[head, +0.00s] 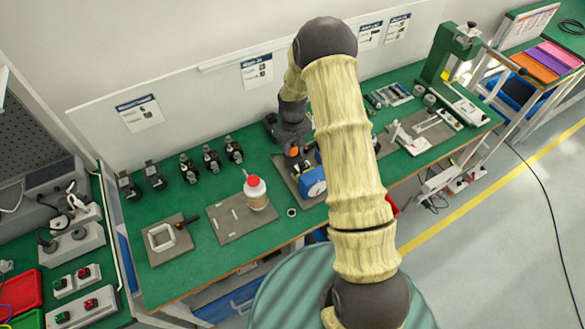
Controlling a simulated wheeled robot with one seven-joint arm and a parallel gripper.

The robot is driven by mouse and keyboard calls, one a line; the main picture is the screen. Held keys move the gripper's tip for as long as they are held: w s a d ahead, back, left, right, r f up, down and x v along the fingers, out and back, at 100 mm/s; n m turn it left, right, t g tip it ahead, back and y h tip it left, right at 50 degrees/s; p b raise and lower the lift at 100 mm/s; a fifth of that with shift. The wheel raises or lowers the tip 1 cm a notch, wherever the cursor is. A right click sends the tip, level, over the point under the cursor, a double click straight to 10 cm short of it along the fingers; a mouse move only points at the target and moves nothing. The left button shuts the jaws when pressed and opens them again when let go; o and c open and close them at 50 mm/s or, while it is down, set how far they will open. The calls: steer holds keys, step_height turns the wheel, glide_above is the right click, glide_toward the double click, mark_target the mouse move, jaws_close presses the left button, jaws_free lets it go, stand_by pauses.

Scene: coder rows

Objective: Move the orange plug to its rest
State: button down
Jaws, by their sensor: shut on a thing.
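My gripper (293,147) is at the end of my arm, low over the grey mat near the middle of the green bench. It is shut on the orange plug (294,152), which shows as a small orange patch at the fingertips. The fingers and arm hide most of the plug, and I cannot tell whether it touches anything below. A blue device (313,184) stands on the grey mat (283,168), just in front and to the right of the gripper. I cannot make out the plug's rest for certain.
A white bottle with a red cap (255,194) stands left of the gripper on another mat. A square white frame (161,237) lies farther left. Several small dark devices (211,157) line the back. A green press (446,55) stands at right. My arm hides part of the bench.

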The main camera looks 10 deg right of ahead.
steer(key=s+a+b, duration=0.1)
steer(key=s+a, duration=0.2)
steer(key=s, duration=1)
steer(key=shift+a, duration=0.3)
stand_by(0.3)
steer(key=shift+s, duration=0.1)
steer(key=shift+f+b, duration=4.3)
steer(key=shift+f, duration=1.3)
steer(key=shift+f, duration=0.15)
steer(key=shift+f+b, duration=0.95)
steer(key=shift+f, duration=0.15)
steer(key=shift+f+b, duration=0.65)
steer(key=shift+f, duration=0.35)
